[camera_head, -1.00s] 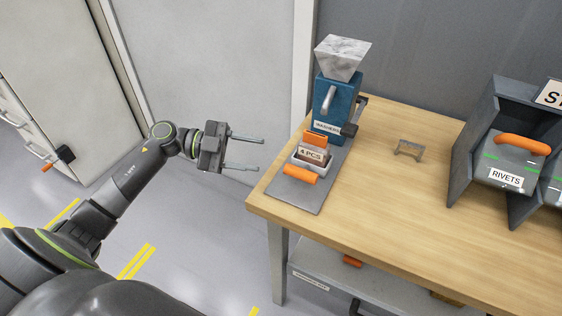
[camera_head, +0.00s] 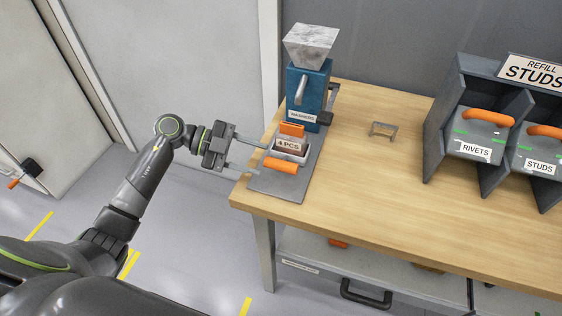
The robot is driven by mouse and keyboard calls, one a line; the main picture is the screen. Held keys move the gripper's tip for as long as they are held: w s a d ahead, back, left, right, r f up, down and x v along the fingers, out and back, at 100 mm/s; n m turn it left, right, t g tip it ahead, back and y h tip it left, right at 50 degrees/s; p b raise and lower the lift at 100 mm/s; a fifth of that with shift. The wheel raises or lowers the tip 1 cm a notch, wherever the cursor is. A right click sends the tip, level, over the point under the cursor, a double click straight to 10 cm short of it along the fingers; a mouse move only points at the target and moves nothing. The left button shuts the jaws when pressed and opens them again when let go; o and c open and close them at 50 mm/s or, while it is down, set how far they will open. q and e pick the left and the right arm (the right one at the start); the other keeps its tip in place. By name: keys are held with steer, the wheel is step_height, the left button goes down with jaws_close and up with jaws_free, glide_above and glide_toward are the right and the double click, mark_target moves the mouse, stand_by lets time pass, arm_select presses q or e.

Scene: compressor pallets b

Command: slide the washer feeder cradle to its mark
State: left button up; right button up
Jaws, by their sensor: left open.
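The washer feeder (camera_head: 308,88) is a blue block with a grey hopper on top and a "WASHERS" label, at the back left of the workbench. Its cradle (camera_head: 288,148), a small grey tray labelled "4 PCS" with an orange part behind and an orange handle (camera_head: 281,166) in front, sits on the dark base plate (camera_head: 280,187) before the feeder. My left gripper (camera_head: 248,158) is open and empty, left of the cradle, its two fingers pointing right toward it. The fingertips are close to the tray; contact cannot be told. I cannot make out the mark. My right gripper is not in view.
The wooden workbench (camera_head: 370,190) has free room in its middle. A small grey bracket (camera_head: 383,130) stands there. Bins labelled RIVETS (camera_head: 476,148) and STUDS (camera_head: 540,165) sit in a dark rack at the right. A lower shelf is under the bench.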

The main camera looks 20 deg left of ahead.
mark_target(281, 165)
arm_select(q)
steer(key=p+x, duration=0.1)
steer(key=x, duration=0.6)
steer(key=shift+d, duration=0.15)
jaws_close()
